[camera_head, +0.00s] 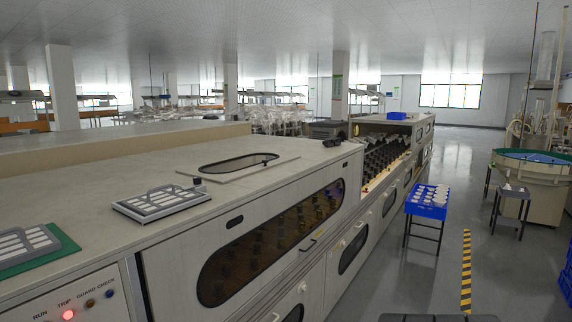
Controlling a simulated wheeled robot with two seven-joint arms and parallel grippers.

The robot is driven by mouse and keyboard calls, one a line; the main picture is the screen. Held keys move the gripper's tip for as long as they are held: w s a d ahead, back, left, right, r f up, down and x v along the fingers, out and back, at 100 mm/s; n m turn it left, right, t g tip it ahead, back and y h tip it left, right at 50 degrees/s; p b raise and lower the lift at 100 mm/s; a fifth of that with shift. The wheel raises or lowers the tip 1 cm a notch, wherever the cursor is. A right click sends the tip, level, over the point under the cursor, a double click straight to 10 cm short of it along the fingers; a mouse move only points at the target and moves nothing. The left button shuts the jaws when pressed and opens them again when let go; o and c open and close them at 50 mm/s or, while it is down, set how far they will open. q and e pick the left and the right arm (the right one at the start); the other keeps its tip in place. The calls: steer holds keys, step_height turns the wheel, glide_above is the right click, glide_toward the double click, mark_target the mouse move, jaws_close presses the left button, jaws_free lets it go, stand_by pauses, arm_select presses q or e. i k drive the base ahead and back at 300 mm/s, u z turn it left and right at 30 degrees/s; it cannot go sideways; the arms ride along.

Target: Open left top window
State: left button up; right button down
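The long beige burn-in machine runs from the lower left to the middle back. Its near upper side panel has a long oval dark window (270,240), with rows of bulbs dimly showing behind it. This panel looks closed, and a small handle (308,245) sits below the window. On the machine's flat top lies a panel with a smaller oval window (238,163) and a small dark knob on it. I cannot tell from this view whether that panel is hinged. Neither of my grippers shows in this view.
A grey handled tray (160,202) and a green-based tray (30,245) lie on the machine top. Lamp buttons, one lit red (68,314), are at lower left. A blue crate (428,201) on a stand and a striped floor line (466,270) are right.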

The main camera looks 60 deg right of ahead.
mark_target(222, 178)
steer(key=z, duration=1.7)
steer(key=k, duration=0.4)
steer(key=z, duration=1.25)
steer(key=i, duration=1.65)
steer(key=u, duration=0.95)
steer(key=i, duration=0.9)
steer(key=u, duration=0.95)
